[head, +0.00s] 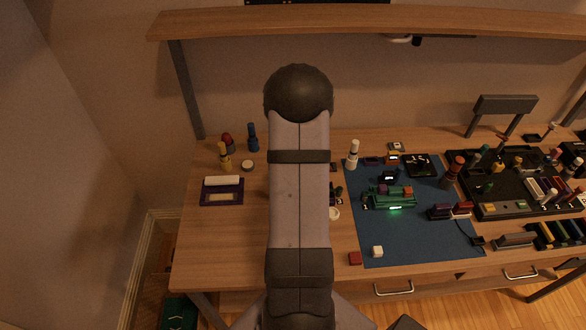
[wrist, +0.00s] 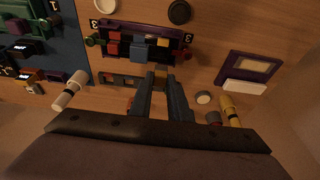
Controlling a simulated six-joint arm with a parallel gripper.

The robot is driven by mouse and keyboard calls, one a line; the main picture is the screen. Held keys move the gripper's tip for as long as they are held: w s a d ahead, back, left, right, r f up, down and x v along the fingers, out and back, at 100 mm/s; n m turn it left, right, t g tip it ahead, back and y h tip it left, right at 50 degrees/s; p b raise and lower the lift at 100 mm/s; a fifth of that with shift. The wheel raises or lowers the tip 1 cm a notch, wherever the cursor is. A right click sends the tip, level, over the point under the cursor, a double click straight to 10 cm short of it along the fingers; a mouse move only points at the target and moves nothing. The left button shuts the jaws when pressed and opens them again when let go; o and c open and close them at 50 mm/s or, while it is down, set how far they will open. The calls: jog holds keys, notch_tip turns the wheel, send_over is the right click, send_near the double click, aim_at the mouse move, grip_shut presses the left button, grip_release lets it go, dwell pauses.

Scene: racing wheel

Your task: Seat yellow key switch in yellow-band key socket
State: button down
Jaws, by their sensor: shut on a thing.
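My gripper (wrist: 161,82) shows in the wrist view, its two dark fingers reaching up the picture. It is shut on a small yellow piece, the yellow key switch (wrist: 160,74), seen partly between the fingertips. Just beyond the tips is a purple board (wrist: 176,33) carrying several red, yellow, blue and green parts. I cannot make out the yellow-band key socket on it; the fingers and nearby parts may hide it. Whether the switch touches anything is unclear. In the head view my arm hides my gripper and most of this board.
A slotted grey strip (wrist: 118,80) lies beside the fingers. A white-and-black post (wrist: 70,90) stands left; a yellow post (wrist: 229,110) and white disc (wrist: 203,97) stand right. A purple tray (wrist: 242,68) lies beyond. The blue mat (head: 410,225) holds a green board (head: 388,200).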

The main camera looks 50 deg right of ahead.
jog(key=shift+f+b, duration=2.15)
jog(key=shift+f, duration=0.75)
jog(key=shift+f+b, duration=0.85)
jog(key=shift+f, duration=0.35)
jog(key=c, duration=1.6)
grip_release()
jog(key=shift+r, duration=0.15)
jog(key=shift+b+v, duration=1)
jog(key=shift+v, duration=2.6)
